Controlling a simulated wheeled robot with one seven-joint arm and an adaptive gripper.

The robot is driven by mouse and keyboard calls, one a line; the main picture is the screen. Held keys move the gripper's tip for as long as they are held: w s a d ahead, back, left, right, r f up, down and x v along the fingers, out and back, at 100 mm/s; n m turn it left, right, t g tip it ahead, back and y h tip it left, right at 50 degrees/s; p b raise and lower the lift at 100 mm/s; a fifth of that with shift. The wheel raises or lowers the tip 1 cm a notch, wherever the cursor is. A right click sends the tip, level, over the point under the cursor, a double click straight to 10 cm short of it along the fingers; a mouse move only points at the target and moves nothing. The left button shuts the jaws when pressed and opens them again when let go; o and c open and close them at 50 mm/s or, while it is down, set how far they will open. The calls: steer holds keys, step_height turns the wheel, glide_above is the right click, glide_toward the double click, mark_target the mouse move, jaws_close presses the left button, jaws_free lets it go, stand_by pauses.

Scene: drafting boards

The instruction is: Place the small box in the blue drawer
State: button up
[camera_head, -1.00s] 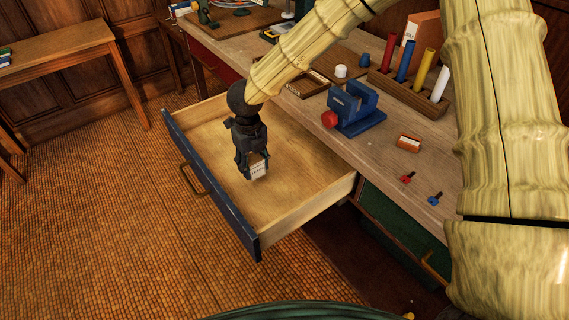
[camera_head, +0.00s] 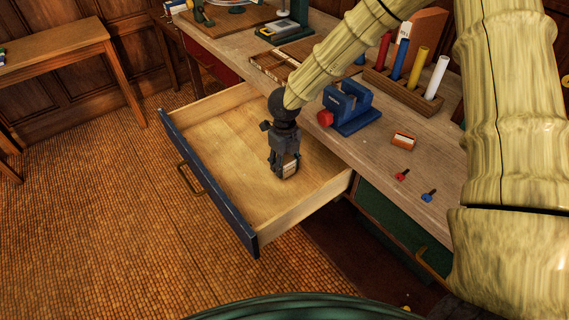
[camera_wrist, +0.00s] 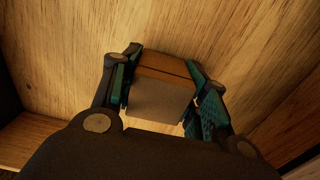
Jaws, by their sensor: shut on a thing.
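The small box (camera_head: 289,168) is pale with a brownish top part, and it is held between the fingers of my gripper (camera_head: 286,166). In the wrist view the small box (camera_wrist: 160,92) sits between both finger pads of my gripper (camera_wrist: 162,95). The blue drawer (camera_head: 209,180) is pulled open, with a dark blue front and a bare wooden inside. My gripper points down inside the drawer's outline, toward its right part. Whether the box touches the drawer floor I cannot tell.
The workbench (camera_head: 372,160) adjoins the drawer on the right. On it are a blue vise (camera_head: 350,107), a rack with coloured tubes (camera_head: 402,90), an orange-and-white box (camera_head: 403,140) and small red and blue pieces. A green drawer (camera_head: 395,222) is below. The drawer's left part is free.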

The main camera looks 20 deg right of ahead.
steer(key=shift+f, duration=0.3)
steer(key=shift+f, duration=0.15)
steer(key=o, duration=1.1)
steer(key=shift+c, duration=0.2)
step_height(320, 180, up, 12)
steer(key=shift+r, duration=0.15)
